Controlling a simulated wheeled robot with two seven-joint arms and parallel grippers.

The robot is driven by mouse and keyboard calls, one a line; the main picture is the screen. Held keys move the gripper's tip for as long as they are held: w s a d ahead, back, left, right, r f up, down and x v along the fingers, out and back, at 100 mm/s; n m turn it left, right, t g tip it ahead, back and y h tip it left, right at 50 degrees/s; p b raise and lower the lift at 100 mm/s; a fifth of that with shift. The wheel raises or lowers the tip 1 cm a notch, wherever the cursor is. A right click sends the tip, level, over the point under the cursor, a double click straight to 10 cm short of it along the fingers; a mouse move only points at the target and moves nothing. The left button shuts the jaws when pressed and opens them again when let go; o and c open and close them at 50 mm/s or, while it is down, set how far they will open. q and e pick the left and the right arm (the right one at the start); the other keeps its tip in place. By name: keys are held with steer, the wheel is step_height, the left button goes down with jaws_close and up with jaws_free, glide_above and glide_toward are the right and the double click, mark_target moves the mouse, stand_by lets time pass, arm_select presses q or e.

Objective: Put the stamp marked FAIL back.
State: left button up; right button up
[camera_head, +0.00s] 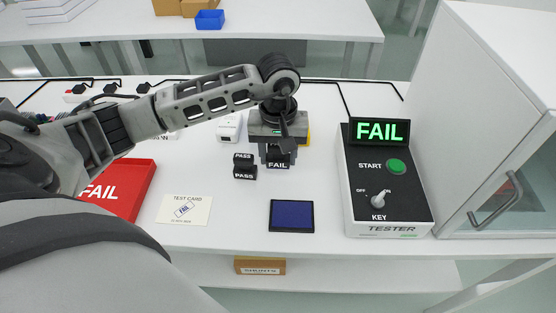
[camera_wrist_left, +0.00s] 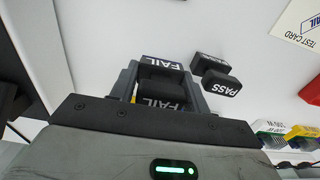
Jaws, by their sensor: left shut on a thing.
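The stamp marked FAIL (camera_head: 278,165) is black with a white-lettered dark label. It is between the fingers of my left gripper (camera_head: 279,153), which is shut on it. In the left wrist view the FAIL stamp (camera_wrist_left: 162,64) shows between both fingers, its label facing out. It is at or close to the table top; I cannot tell whether it touches. The stamp marked PASS (camera_head: 244,166) stands just left of it, apart from the gripper, and also shows in the left wrist view (camera_wrist_left: 221,83). My right gripper is not in view.
A blue ink pad (camera_head: 291,215) lies in front. A test card (camera_head: 184,210) with a blue mark lies to the left, beside a red FAIL tray (camera_head: 124,188). The tester box (camera_head: 388,180) with a lit green FAIL display (camera_head: 380,131) and a cabinet (camera_head: 492,120) stand right.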

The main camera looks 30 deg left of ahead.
mark_target(278, 157)
arm_select(q)
step_height(278, 157, down, 2)
steer(key=shift+s+f+p, duration=0.1)
steer(key=shift+f+p, duration=0.1)
steer(key=shift+p, duration=0.15)
steer(key=shift+f, duration=0.2)
steer(key=shift+f+b, duration=0.25)
steer(key=shift+b, duration=0.05)
steer(key=o, duration=0.5)
steer(key=shift+o, duration=0.2)
steer(key=shift+r, duration=0.1)
steer(key=shift+r+p, duration=0.25)
steer(key=shift+p, duration=0.1)
steer(key=shift+r, duration=0.3)
step_height(278, 157, up, 10)
steer(key=shift+f+b, duration=0.15)
steer(key=shift+b, duration=0.65)
steer(key=shift+r, duration=0.75)
